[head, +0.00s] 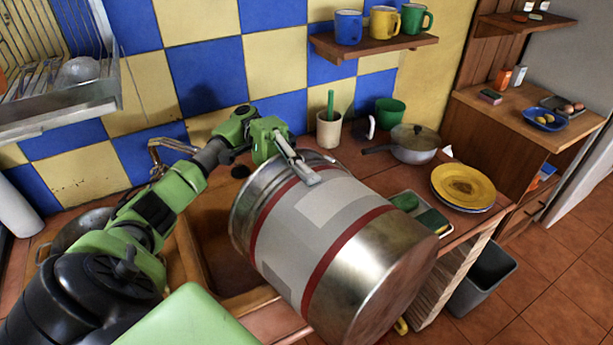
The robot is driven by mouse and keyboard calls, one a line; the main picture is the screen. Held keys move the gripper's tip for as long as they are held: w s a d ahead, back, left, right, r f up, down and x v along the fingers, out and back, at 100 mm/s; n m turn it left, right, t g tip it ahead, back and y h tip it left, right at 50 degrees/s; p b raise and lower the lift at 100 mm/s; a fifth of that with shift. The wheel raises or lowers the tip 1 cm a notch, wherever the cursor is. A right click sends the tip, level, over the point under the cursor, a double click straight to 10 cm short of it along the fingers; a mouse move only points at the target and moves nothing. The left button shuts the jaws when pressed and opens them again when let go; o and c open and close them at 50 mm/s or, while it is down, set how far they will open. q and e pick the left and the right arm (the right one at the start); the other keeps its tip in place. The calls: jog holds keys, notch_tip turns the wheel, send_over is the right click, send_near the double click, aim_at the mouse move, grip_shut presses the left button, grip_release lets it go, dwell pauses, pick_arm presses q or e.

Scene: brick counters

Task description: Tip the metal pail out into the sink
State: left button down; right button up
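The metal pail (315,250) is a large silver drum with a pale band and dark red stripes. It is tipped onto its side in the air, its mouth toward the upper left and its base toward the lower right. The sink (217,262) is a brown basin to its left, and the pail's mouth hangs over its right part. My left gripper (303,172) is at the pail's upper rim, with a finger lying against the outer wall; it appears shut on the rim. The pail's inside and any contents are hidden. My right gripper is not in view.
A tap (165,150) stands behind the sink. A pot (414,143), a cream cup (329,128), a green cup (390,112) and yellow plates (463,186) stand to the right. A mug shelf (374,44) hangs above.

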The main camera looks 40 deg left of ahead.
pick_arm(q)
jog(key=shift+r+p, duration=1.85)
jog(key=shift+r, duration=0.7)
jog(key=shift+r+p, duration=0.3)
notch_tip(320, 180, up, 9)
jog(key=n+t+y+p, duration=0.1)
jog(key=t+y+p, duration=0.3)
jog(key=y+p, duration=1.1)
jog(key=shift+r+y+p, duration=0.15)
jog(key=shift+y+p, duration=0.2)
jog(key=shift+y, duration=1.25)
